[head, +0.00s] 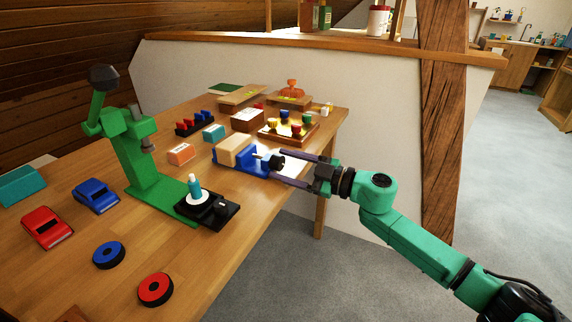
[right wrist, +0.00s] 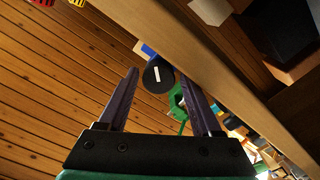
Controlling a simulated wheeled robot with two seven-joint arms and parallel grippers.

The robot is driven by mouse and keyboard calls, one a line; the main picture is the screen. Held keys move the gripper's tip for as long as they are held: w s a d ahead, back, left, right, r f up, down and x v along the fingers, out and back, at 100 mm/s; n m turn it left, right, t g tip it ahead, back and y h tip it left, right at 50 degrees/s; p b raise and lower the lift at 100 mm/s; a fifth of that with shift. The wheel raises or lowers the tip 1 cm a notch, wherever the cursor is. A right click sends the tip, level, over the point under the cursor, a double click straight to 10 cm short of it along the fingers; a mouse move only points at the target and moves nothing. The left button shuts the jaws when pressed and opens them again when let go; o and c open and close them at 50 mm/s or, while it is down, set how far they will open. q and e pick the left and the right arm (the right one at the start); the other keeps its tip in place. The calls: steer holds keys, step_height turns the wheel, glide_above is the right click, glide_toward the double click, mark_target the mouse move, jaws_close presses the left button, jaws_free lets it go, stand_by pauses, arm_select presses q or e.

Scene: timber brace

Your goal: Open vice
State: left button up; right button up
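The blue vice (head: 252,165) stands near the right edge of the wooden table, with a pale wooden block (head: 234,150) at its jaws. Its black round knob (head: 277,162) faces my right gripper. In the right wrist view the knob (right wrist: 158,76) shows a white mark and lies between the two fingertips as seen, with room on both sides. My right gripper (head: 281,165) is open and empty, its fingers pointing at the knob from the right; I cannot tell whether the tips reach past it. My left gripper is in neither view.
A green press (head: 148,175) with a black base plate (head: 212,210) stands left of the vice. A tray of coloured pieces (head: 290,128) is behind it. The table's right edge lies under my right gripper.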

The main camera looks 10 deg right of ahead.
arm_select(q)
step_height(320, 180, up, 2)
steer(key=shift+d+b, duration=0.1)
steer(key=shift+b, duration=0.3)
arm_select(e)
steer(key=v, duration=1.4)
steer(key=shift+d, duration=0.25)
steer(key=shift+s+r, duration=0.1)
steer(key=shift+s, duration=0.05)
